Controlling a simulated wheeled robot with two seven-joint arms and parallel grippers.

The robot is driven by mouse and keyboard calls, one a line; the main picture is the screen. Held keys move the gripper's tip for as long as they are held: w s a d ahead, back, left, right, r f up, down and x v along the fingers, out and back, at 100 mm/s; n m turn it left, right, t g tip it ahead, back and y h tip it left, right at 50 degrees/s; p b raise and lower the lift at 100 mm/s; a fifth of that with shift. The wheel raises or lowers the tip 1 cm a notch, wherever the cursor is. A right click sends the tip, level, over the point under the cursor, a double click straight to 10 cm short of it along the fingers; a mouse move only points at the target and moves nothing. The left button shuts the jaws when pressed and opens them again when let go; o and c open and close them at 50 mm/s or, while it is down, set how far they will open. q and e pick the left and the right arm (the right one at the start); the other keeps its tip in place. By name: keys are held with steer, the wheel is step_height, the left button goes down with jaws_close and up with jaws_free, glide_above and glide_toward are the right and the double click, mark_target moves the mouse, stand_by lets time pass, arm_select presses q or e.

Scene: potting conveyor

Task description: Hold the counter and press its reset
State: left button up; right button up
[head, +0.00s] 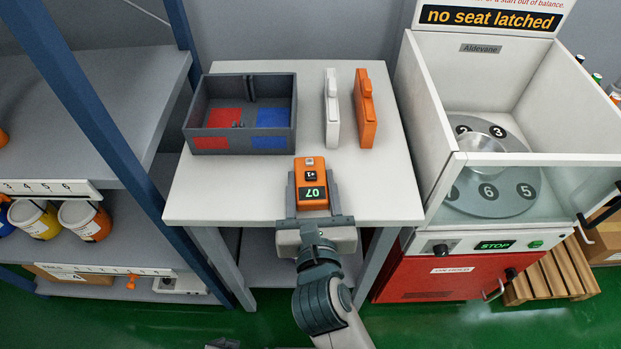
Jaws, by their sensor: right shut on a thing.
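The orange counter (311,173) shows a dark display with green digits reading 07, a black "+1" button and a small pale button at its far end. My right gripper (312,200) is shut on the counter, with one finger along each side, over the front part of the white table (385,190). I cannot tell whether the counter touches the table top. Only a small grey piece at the bottom edge may belong to my left arm; the left gripper is not clearly in view.
A grey divided tray (190,128) with a red and a blue area stands at the back left of the table. A white device (332,108) and an orange device (366,108) stand beside it. A white-walled machine (430,120) with a numbered turntable is at right, shelves (80,85) at left.

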arm_select(q)
jaws_close()
stand_by(1.5)
